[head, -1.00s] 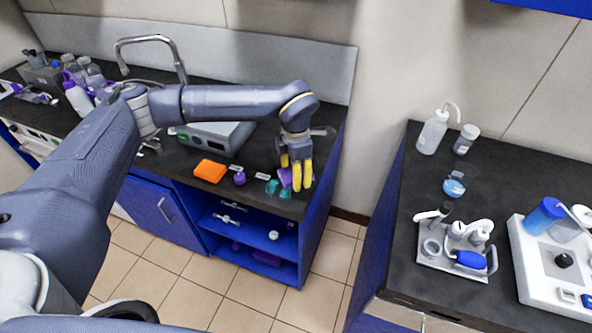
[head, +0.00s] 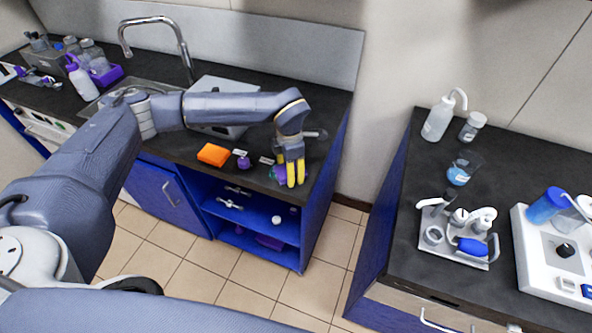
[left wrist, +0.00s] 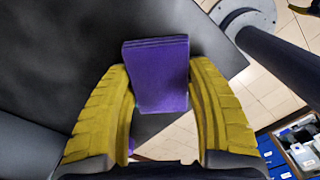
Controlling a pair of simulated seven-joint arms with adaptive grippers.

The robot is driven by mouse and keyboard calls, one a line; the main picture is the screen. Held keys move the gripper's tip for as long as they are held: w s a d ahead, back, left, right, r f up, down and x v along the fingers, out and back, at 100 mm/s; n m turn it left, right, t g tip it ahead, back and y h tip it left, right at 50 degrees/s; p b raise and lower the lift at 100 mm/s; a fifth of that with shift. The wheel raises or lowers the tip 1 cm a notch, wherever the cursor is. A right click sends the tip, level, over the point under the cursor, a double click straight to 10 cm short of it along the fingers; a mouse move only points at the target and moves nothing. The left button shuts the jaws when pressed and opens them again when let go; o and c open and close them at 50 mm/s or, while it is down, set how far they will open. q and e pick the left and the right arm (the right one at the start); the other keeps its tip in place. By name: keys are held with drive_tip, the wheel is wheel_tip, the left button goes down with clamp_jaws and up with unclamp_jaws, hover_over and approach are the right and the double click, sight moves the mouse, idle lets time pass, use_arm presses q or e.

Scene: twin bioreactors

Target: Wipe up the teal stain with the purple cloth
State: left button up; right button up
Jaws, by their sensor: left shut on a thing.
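My left gripper (head: 291,181) points down at the front right of the sink counter, its yellow fingers shut on the folded purple cloth (left wrist: 160,75). In the left wrist view the cloth sits between the two fingers (left wrist: 163,110). In the head view only a bit of the cloth (head: 279,173) shows beside the fingers, low at the counter top. The teal stain is mostly hidden behind the gripper and cloth; I cannot tell how much of it is there. Contact between cloth and counter cannot be told for sure. My right gripper is not in view.
An orange sponge (head: 213,154) and a small purple object (head: 243,162) lie left of the gripper, near small white labels. A grey box (head: 215,88) stands behind. The counter's front and right edges are close. Another dark counter (head: 400,225) stands right, across a gap.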

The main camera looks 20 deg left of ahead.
sight(268, 167)
use_arm(q)
drive_tip(key=shift+w+a, duration=0.2)
drive_tip(key=shift+a, duration=3.5)
drive_tip(key=shift+s+d, duration=0.15)
drive_tip(key=shift+d, duration=2.45)
drive_tip(key=shift+s+d, duration=0.15)
drive_tip(key=shift+d, duration=2.4)
drive_tip(key=shift+r, duration=4)
